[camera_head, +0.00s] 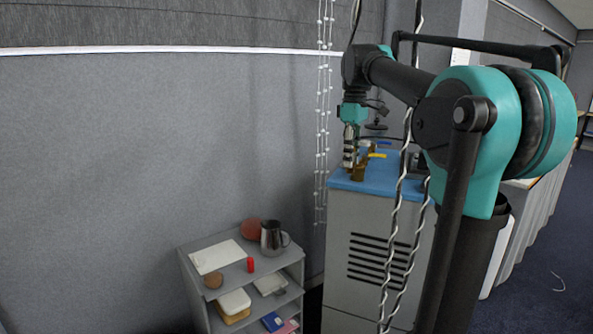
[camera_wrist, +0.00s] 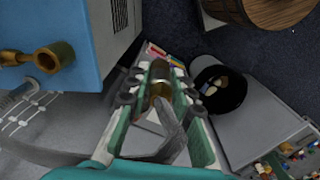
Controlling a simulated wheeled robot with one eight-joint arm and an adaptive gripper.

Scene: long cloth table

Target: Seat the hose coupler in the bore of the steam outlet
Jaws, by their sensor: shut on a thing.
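The steam outlet (camera_wrist: 52,58) is a brass pipe with a dark round opening, standing out from the blue machine at the left of the wrist view. In the head view, brass fittings (camera_head: 359,173) show on the machine's blue top, close to my gripper (camera_head: 349,160). In the wrist view my gripper (camera_wrist: 160,82) is shut on the hose coupler (camera_wrist: 160,75), a small brass-coloured piece between the fingertips. The coupler is to the right of the outlet, with a visible gap in the picture. The fingers partly hide it, and its depth relative to the bore is unclear.
The blue-topped grey machine (camera_head: 350,240) stands below my arm. A grey shelf (camera_head: 190,245) to its left holds a metal pitcher (camera_head: 272,237), a red can (camera_head: 250,265) and boxes. A beaded chain (camera_head: 322,100) hangs near the wall.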

